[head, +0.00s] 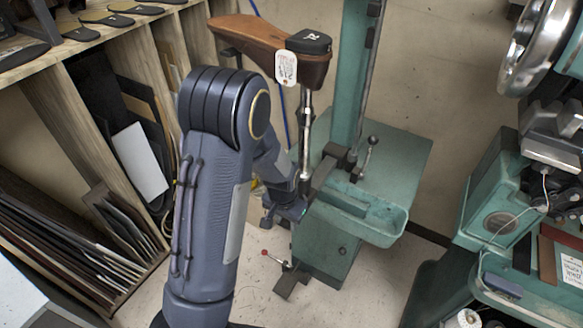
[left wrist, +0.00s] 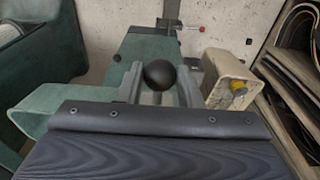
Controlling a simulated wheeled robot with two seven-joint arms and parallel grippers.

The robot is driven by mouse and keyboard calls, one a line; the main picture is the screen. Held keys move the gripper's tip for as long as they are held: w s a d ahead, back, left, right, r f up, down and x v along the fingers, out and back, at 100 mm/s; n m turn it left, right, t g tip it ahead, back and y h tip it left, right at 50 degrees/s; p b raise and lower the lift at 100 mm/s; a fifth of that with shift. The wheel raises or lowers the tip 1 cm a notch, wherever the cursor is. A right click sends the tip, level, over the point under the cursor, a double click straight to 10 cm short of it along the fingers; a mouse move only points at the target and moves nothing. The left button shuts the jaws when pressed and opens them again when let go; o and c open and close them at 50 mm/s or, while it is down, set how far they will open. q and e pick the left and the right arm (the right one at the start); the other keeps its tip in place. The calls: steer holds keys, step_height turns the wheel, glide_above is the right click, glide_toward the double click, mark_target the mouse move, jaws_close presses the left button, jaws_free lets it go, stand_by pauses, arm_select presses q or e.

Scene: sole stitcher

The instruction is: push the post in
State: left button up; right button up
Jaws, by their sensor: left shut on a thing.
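The slim metal post (head: 306,125) stands upright beside the green machine column and carries a brown wooden form (head: 258,40) with a black top and a white tag. My left gripper (head: 298,208) is low beside the post's lower end, in front of the green base. In the left wrist view, a black ball knob (left wrist: 160,74) sits between the fingers of my left gripper (left wrist: 160,92), which is shut on it. The knob is hidden in the head view, and I cannot see how it joins the post. My right gripper is not in view.
The green machine base has a tray (head: 375,225) and a black-knobbed lever (head: 372,143). A red-tipped lever (head: 272,256) is low in front. A beige box (left wrist: 230,80) is close right of the fingers. A wooden rack (head: 85,130) stands left, another green machine (head: 495,205) right.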

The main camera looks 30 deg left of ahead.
mark_target(315, 181)
arm_select(q)
steer(key=shift+w+d+b, duration=0.15)
steer(key=shift+w+d, duration=0.05)
steer(key=shift+w, duration=2.6)
steer(key=shift+w+d+b, duration=0.2)
steer(key=shift+w+d, duration=0.05)
steer(key=shift+w, duration=2.6)
steer(key=shift+w+d+b, duration=0.15)
steer(key=shift+w+d, duration=0.05)
steer(key=shift+w, duration=2.6)
steer(key=o, duration=1.2)
steer(key=shift+o, duration=0.2)
steer(key=shift+s+r+p, duration=0.35)
steer(key=shift+r+p, duration=0.3)
steer(key=shift+r, duration=0.5)
steer(key=shift+s+r+p, duration=0.3)
steer(key=shift+r+p, duration=0.4)
steer(key=shift+r, duration=0.5)
steer(key=shift+s+r+p, duration=0.35)
steer(key=shift+r+p, duration=0.3)
steer(key=shift+r, duration=0.5)
steer(key=shift+a, duration=0.1)
